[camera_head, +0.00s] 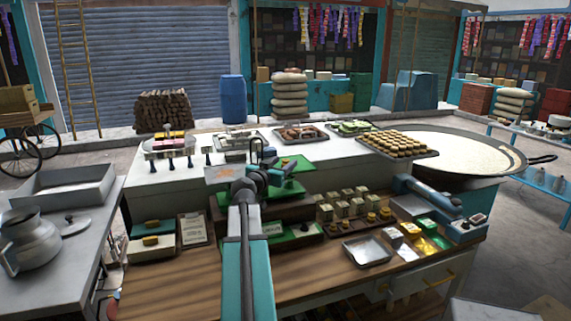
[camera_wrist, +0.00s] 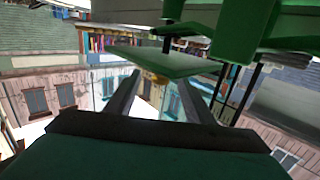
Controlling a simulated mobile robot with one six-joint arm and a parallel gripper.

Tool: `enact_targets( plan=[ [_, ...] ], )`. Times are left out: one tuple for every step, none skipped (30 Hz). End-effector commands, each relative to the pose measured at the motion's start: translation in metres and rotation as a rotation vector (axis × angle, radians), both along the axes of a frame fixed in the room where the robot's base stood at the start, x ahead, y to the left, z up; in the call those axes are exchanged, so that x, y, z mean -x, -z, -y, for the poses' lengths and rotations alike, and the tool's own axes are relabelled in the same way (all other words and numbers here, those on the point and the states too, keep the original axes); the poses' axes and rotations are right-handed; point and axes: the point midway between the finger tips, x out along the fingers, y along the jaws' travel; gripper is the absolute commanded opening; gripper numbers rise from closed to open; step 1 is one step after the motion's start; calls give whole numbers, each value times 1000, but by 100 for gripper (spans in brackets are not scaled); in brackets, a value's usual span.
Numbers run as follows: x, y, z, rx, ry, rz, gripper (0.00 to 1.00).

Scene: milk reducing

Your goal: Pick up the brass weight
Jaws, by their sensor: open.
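Several small brass weights (camera_head: 371,217) stand in a row on the wooden counter, in front of the small pale boxes. I cannot tell which one the task means. My gripper (camera_head: 268,166) is at the end of my raised arm, left of and behind these weights, near a green balance scale. In the wrist view its two dark fingers (camera_wrist: 158,82) are apart with nothing clearly between them. A green plate (camera_wrist: 178,63) is just beyond the fingertips, with a small yellow-brass piece (camera_wrist: 157,78) at its lower edge; what this is I cannot tell.
A metal tray (camera_head: 367,251) lies on the counter front, beside coloured packets (camera_head: 428,228) and a teal device (camera_head: 430,200). Small pale boxes (camera_head: 341,207) crowd the middle. A tray of sweets (camera_head: 398,145) and a large pan (camera_head: 455,150) are behind. Bare wood shows at the front left.

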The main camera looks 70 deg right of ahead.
Motion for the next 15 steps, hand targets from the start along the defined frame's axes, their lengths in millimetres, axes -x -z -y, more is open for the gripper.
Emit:
enact_targets(
  plan=[
    [1,-2,7,-2,1,0,48],
    [1,-2,11,-2,1,0,48],
    [1,-2,15,-1,0,-1,48],
    [1,-1,17,-1,0,-1,48],
    [1,-1,19,0,0,-1,48],
    [2,-1,22,0,0,-1,48],
    [2,-1,23,0,0,-1,48],
    [2,0,25,0,0,0,48],
    [3,0,26,0,1,0,48],
    [3,1,26,0,1,0,48],
    [3,1,26,0,1,0,48],
    [3,1,26,0,1,0,48],
    [3,1,26,0,1,0,48],
    [3,2,26,0,1,0,48],
    [3,2,26,0,1,0,48]
  ],
)
